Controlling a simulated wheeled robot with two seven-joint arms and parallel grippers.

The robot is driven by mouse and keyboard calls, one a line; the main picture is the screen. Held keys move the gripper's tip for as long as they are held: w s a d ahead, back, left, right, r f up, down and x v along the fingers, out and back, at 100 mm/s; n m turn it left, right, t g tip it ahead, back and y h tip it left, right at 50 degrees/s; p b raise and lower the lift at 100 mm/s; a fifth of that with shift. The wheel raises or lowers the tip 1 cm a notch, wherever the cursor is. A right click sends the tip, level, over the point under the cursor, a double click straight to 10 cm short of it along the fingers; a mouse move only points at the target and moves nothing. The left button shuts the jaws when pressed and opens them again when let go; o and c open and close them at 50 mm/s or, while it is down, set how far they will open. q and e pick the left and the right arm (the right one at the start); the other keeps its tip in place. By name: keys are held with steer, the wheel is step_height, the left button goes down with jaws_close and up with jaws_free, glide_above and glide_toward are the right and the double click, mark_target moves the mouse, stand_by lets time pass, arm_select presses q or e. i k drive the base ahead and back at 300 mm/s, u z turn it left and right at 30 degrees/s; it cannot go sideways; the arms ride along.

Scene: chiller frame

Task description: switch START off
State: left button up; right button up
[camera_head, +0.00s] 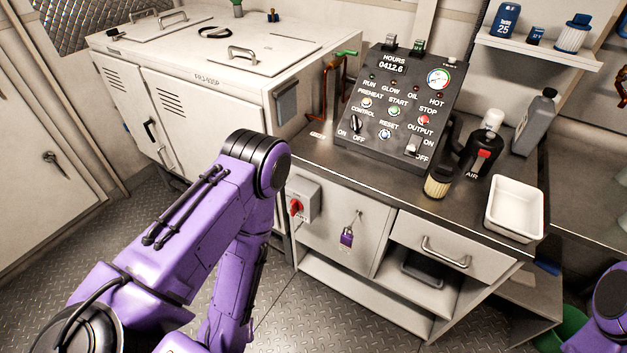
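A dark control panel (372,140) stands tilted on the counter. Its START button (393,111), pale with some green, sits below the START label, between PREHEAT and STOP. Whether START is on or off cannot be told at this size. My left arm's purple links show from the lower left to the middle. My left gripper is not in view. Only a purple part of my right arm shows at the lower right edge, and its gripper is not in view.
The counter (470,205) holds a dark AIR device (481,152), a small jar (438,182), a grey bottle (535,122) and a white tray (515,208). A red switch (297,207) and a purple padlock (347,238) are on the front. A white chiller cabinet (205,110) stands left.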

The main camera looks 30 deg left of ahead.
mark_target(295, 205)
steer(key=z, duration=1.25)
steer(key=k, duration=1.1)
steer(key=u, duration=1.1)
steer(key=i, duration=0.5)
steer(key=u, duration=0.05)
